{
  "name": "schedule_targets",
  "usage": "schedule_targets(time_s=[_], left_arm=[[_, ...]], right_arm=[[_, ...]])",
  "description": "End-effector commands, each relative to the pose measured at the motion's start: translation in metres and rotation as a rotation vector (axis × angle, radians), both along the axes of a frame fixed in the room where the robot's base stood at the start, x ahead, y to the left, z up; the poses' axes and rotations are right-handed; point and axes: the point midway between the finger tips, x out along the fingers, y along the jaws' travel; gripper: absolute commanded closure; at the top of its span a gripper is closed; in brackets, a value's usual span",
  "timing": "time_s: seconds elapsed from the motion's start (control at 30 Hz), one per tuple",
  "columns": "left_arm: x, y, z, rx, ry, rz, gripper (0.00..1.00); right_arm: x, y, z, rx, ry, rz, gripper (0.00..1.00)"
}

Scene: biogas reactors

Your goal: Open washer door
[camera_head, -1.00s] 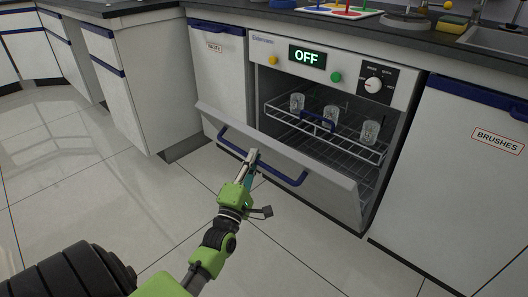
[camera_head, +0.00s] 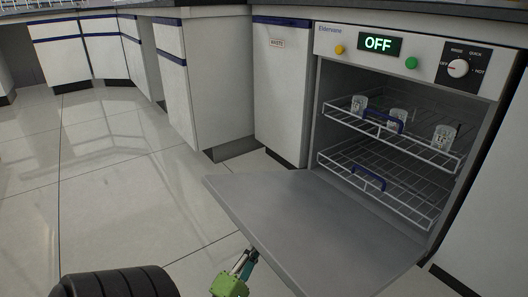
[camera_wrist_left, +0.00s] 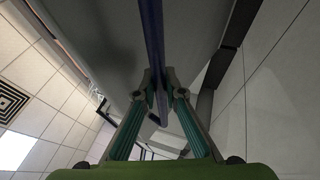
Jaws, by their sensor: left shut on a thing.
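The washer (camera_head: 350,40) has an OFF display and a dark open chamber in the head view. Its door (camera_head: 310,225) is swung down to nearly flat, inner face up. My left gripper (camera_head: 247,262) is at the door's outer edge, partly hidden by it. In the left wrist view the two fingers (camera_wrist_left: 159,92) are closed on the blue door handle (camera_wrist_left: 152,40). The handle is hidden in the head view. My right gripper is not in view.
Inside the washer, an upper rack (camera_head: 395,140) holds three glass beakers, and a lower rack (camera_head: 385,192) looks empty. A WASTE cabinet (camera_head: 281,90) stands left of the washer. The tiled floor at left (camera_head: 120,185) is clear.

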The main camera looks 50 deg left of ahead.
Motion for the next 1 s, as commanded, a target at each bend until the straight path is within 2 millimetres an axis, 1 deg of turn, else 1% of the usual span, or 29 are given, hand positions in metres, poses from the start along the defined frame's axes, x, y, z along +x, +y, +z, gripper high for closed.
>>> schedule_targets(time_s=[0.03, 0.1, 0.2, 0.3, 0.5, 0.87, 0.9, 0.93, 0.97, 1.0], left_arm=[[-0.003, 0.001, -0.017, 0.001, 0.002, 0.001, 1.00], [-0.005, 0.001, -0.028, 0.001, 0.002, 0.001, 1.00], [-0.007, 0.001, -0.042, 0.001, 0.002, 0.001, 1.00], [-0.009, 0.001, -0.051, 0.001, 0.002, 0.001, 1.00], [-0.010, 0.001, -0.058, 0.002, 0.000, 0.002, 1.00], [-0.010, 0.001, -0.058, 0.001, 0.001, 0.002, 1.00], [-0.010, 0.001, -0.058, 0.001, 0.001, 0.002, 0.85], [-0.010, 0.001, -0.058, 0.001, 0.001, 0.002, 0.77], [-0.010, 0.001, -0.058, 0.001, 0.001, 0.002, 0.72], [-0.010, 0.001, -0.058, 0.001, 0.001, 0.002, 0.72]], right_arm=[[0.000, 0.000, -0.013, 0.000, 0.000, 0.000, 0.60], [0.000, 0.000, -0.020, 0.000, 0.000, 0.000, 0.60], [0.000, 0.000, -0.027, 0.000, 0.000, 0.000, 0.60], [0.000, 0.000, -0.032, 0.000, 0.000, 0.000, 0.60], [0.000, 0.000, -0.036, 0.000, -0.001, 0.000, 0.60], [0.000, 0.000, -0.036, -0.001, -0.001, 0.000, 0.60], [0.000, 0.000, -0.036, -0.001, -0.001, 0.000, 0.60], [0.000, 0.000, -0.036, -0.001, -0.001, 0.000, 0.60], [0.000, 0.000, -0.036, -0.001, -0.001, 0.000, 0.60], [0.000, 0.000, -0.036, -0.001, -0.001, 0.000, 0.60]])
